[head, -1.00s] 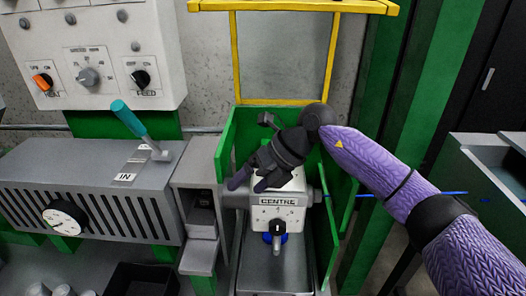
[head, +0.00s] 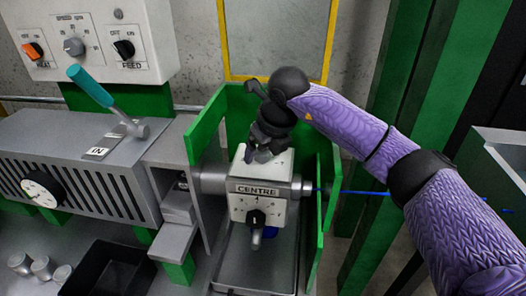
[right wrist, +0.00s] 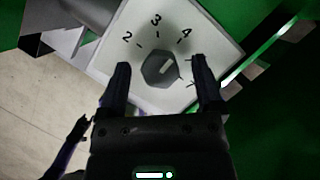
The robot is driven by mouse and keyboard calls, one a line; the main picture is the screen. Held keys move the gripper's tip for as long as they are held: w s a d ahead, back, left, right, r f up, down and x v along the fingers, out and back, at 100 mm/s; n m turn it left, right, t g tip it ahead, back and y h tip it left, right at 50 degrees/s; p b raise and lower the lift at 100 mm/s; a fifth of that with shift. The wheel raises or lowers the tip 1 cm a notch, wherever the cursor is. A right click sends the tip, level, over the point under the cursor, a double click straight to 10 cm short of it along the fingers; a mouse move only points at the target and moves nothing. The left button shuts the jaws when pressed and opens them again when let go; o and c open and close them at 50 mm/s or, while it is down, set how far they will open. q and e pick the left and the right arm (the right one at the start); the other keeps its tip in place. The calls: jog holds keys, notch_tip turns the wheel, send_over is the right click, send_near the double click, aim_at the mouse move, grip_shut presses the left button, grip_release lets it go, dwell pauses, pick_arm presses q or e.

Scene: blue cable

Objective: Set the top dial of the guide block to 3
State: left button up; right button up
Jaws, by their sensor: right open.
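The guide block (head: 240,208) is a white box with a "CENTRE" label, standing in a green-walled bay. My right gripper (head: 257,156) is over its top face, fingers pointing down, and hides the top dial in the head view. In the right wrist view the top dial (right wrist: 158,70) is a grey faceted knob with a white mark, ringed by the numbers 2, 3 and 4. The mark points up and right, roughly toward the 4. The open fingers (right wrist: 162,82) are on either side of the knob, with gaps. My left gripper is not in view.
A black front dial (head: 256,218) is on the block's front. A blue cable (head: 362,192) runs out to the right. Green bay walls (head: 207,124) stand close around the block. A teal-handled lever (head: 92,86) and a control panel (head: 92,40) are at the left.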

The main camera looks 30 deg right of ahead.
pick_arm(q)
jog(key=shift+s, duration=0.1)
pick_arm(e)
jog(key=c, duration=0.5)
grip_shut()
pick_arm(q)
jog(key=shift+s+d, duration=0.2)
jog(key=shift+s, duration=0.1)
